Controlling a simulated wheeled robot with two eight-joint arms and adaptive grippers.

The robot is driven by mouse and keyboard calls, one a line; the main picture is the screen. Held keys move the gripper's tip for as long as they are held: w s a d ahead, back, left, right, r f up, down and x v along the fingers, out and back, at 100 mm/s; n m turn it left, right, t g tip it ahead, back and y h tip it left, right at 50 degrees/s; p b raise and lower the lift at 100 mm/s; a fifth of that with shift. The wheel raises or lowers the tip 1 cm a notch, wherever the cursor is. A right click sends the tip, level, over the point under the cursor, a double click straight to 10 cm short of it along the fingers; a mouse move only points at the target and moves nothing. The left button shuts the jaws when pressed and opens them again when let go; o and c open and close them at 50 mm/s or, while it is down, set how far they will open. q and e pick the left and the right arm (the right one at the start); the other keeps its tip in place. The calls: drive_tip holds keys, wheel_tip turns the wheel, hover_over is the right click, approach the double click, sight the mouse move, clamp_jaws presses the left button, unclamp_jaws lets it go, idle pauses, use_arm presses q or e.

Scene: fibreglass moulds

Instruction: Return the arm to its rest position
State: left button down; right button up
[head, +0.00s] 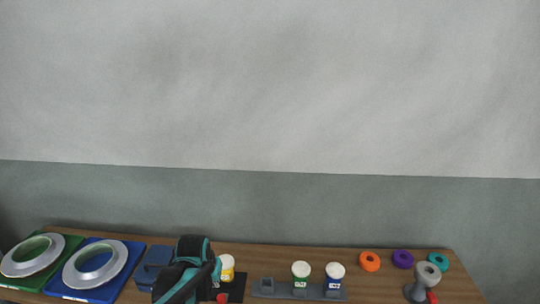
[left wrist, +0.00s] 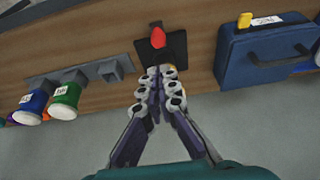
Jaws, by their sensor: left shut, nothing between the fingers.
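My left gripper (left wrist: 158,105) is shut and empty in the left wrist view, its fingertips together just in front of a black pad (left wrist: 170,47) with a red-tipped item (left wrist: 158,38) on it. In the head view my left arm, black and teal, stands over the table between the blue case and the jars, and hides part of both the pad and the case. My right gripper does not show in either view.
The wooden table (head: 385,286) holds a blue case (head: 150,268), a grey rack (head: 268,289) with jars (head: 301,273), and orange (head: 369,262), purple (head: 403,259) and teal (head: 438,261) rings. Metal ring moulds (head: 120,262) lie on trays at left. A grey stand (head: 428,274) is at right.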

use_arm(q)
drive_tip(key=s+d+f+t+b, duration=0.1)
drive_tip(key=s+t+b, duration=0.2)
drive_tip(key=s, duration=1.7)
drive_tip(key=b, duration=0.4)
drive_tip(key=shift+s+f, duration=0.3)
drive_tip(key=shift+s, duration=0.05)
